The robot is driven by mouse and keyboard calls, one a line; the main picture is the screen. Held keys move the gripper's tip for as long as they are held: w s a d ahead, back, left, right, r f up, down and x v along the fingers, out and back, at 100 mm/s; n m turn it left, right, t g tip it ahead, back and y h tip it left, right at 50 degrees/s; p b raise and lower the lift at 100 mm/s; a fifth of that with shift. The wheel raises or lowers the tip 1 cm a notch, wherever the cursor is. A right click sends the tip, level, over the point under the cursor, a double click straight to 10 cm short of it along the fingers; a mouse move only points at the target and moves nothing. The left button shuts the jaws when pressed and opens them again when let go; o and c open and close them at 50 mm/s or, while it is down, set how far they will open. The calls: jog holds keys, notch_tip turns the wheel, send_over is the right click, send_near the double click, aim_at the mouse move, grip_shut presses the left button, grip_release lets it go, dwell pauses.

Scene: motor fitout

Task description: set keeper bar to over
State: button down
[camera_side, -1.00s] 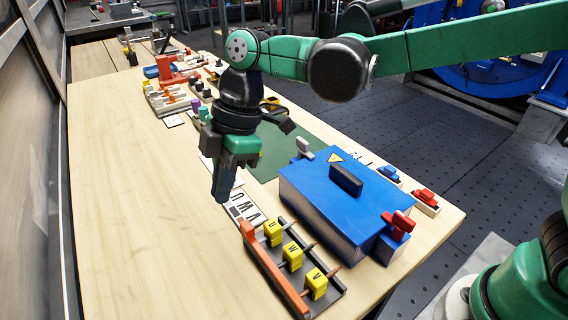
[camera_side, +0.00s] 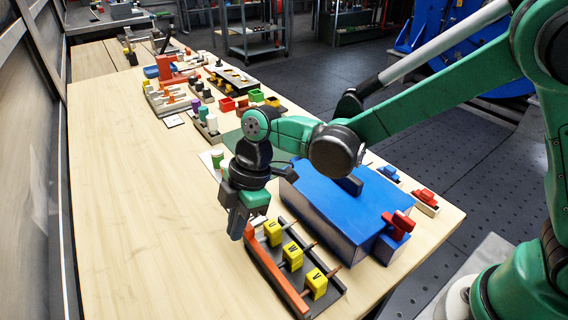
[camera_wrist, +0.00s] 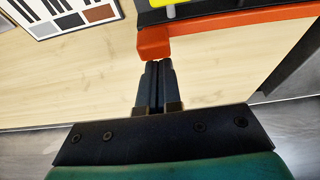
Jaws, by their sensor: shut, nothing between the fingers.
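The keeper bar, which I take to be the long orange bar (camera_side: 276,275), runs along the left edge of a dark rack (camera_side: 330,291). Yellow blocks marked U (camera_side: 273,232), W (camera_side: 292,256) and V (camera_side: 316,283) sit in the rack on pins. My gripper (camera_side: 236,232) is shut and empty, pointing down beside the far end of the bar. In the wrist view my closed fingertips (camera_wrist: 158,66) are just below the end of the orange bar (camera_wrist: 155,42). I cannot tell whether they touch it. My gripper partly hides the bar's far end in the side view.
A blue box (camera_side: 326,205) with a red handle (camera_side: 398,224) stands right of the rack. A printed card (camera_wrist: 62,14) lies near the bar's end in the wrist view. Bins and small parts stand farther back. The table's left side (camera_side: 150,230) is clear.

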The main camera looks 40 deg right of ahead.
jog(key=shift+d, duration=1.15)
jog(key=a, duration=0.4)
jog(key=shift+a, duration=0.2)
jog(key=v, duration=1)
jog(key=shift+d, duration=0.15)
